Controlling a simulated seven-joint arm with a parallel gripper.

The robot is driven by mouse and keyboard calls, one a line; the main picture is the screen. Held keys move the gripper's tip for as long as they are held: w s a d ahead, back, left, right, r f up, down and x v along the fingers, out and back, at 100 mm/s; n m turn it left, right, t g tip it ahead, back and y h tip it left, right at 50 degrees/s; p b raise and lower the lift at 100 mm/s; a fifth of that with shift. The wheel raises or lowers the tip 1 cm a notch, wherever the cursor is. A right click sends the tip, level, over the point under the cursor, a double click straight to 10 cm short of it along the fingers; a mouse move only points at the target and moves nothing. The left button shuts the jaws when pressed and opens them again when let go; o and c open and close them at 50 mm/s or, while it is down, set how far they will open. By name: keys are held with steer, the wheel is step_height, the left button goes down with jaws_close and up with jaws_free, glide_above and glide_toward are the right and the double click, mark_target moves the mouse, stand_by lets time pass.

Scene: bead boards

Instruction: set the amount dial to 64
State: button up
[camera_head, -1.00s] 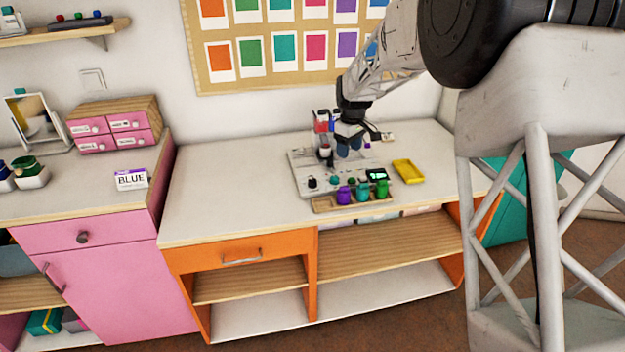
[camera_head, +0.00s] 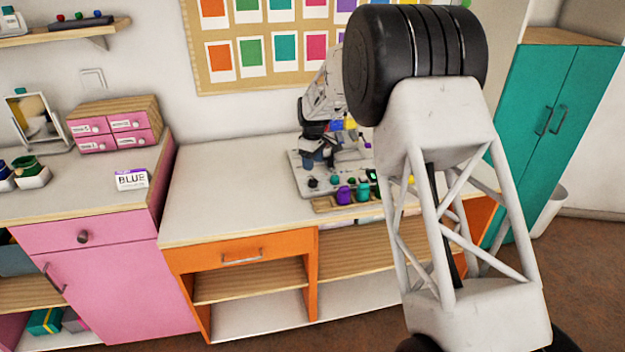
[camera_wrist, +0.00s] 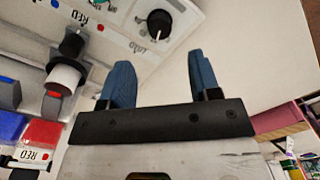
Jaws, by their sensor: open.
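A white panel board (camera_head: 303,187) stands on the white counter, with knobs and coloured pots along its front. In the wrist view the panel (camera_wrist: 125,20) fills the upper left. A round black dial (camera_wrist: 159,24) with a white pointer line sits there among scale marks. The label beside it is upside down and hard to read; I cannot read the dial's value. My gripper (camera_wrist: 160,62) is open and empty, its two blue fingers apart and pointing toward the dial, with a visible gap. In the head view my gripper (camera_head: 318,155) is above the panel's left part, partly hidden.
A black knob on a white cylinder (camera_wrist: 65,75) stands left of my fingers, near red and blue blocks (camera_wrist: 42,132). A purple pot (camera_head: 344,195) is at the panel's front. The counter (camera_head: 225,185) left of the panel is clear. My arm hides the right side.

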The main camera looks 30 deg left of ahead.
mark_target(313, 179)
steer(key=shift+f, duration=0.1)
steer(key=shift+f, duration=3.8)
steer(key=c, duration=0.9)
